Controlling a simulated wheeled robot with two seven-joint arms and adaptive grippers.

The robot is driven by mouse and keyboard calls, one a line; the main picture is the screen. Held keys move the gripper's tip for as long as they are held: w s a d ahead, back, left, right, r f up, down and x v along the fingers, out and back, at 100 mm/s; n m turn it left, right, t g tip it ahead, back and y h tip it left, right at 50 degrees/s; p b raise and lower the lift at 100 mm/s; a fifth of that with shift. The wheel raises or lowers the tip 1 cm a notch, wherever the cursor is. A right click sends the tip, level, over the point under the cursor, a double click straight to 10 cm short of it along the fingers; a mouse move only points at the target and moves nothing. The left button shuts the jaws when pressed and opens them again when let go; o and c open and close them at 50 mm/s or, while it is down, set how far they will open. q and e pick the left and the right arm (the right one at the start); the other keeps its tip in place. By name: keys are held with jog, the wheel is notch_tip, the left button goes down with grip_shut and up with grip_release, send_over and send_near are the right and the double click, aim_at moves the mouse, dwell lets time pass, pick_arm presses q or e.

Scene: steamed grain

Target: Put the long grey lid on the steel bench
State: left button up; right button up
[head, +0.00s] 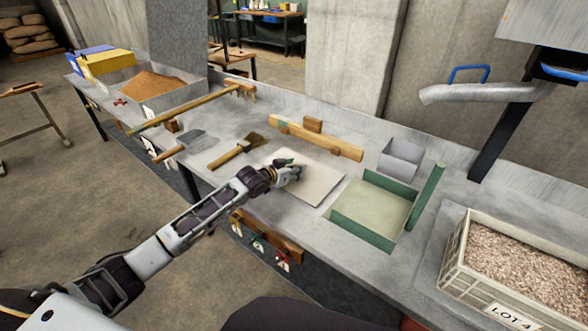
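A flat, pale grey rectangular panel (322,183), which looks like the long grey lid, is at the middle of the steel bench (235,197). It appears to lie flat or nearly flat on the bench top. My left gripper (294,174) is at the panel's left part and covers some of it. The fingers are small and partly hidden, so I cannot tell whether they grip the panel or only touch it. My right gripper is not in view.
A green-walled tray (362,236) stands right of the panel, with a grey scoop (401,158) behind it. A crate of grain (450,277) is at the right. A brush (228,157) and a wooden rake (190,108) lie left. A wooden bar (320,139) lies behind.

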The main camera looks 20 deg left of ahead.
pick_arm(q)
jog(key=o, duration=1.3)
jog(key=shift+f, duration=0.1)
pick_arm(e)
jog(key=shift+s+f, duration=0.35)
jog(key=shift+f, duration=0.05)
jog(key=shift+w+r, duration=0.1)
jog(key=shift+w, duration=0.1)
